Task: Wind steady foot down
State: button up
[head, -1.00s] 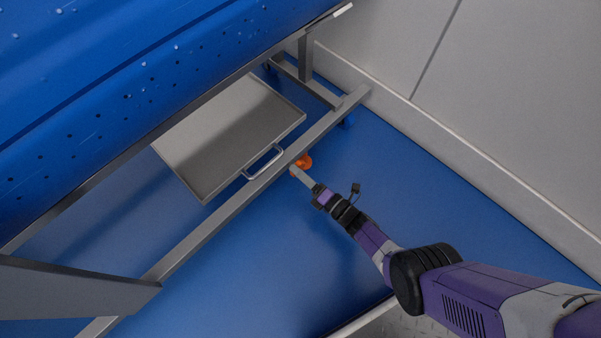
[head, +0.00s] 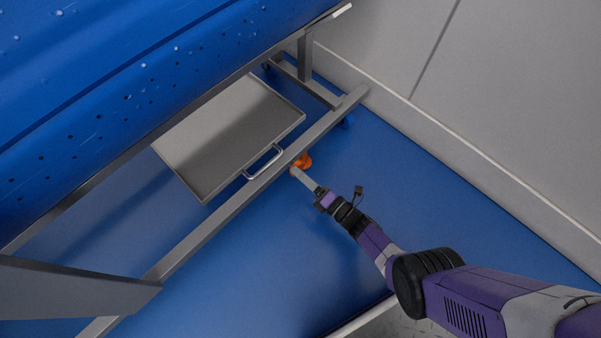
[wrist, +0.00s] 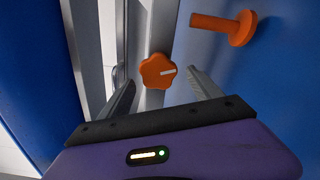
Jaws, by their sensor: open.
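In the wrist view an orange lobed knob (wrist: 157,71) with a pale mark sits on the grey metal frame. The orange foot (wrist: 238,28), a stem ending in a round disc, sticks out to the upper right towards the blue floor. I cannot tell if the disc touches the floor. My gripper (wrist: 163,76) is open, one finger to each side of the knob as seen here, with no clear contact. In the head view the orange parts (head: 304,161) show at the frame's lower rail, beside my gripper (head: 297,173); knob and foot are hard to tell apart there.
A grey tray (head: 190,171) with a handle (head: 266,162) is under the blue tub (head: 110,85). The steel lower rail (head: 225,202) runs diagonally beside the tray. A pale wall (head: 480,90) stands to the right. Blue floor (head: 420,205) is open between rail and wall.

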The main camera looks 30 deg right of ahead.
jog(key=p+v, duration=0.1)
jog(key=v, duration=0.5)
jog(key=shift+s, duration=0.35)
jog(key=w+a+r+m+b, duration=0.1)
jog(key=w+m, duration=0.7)
jog(key=m, duration=1.3)
jog(key=shift+w+a+m+b, duration=0.15)
jog(key=shift+a+m+b, duration=0.15)
jog(key=shift+a, duration=0.05)
jog(key=shift+r, duration=0.15)
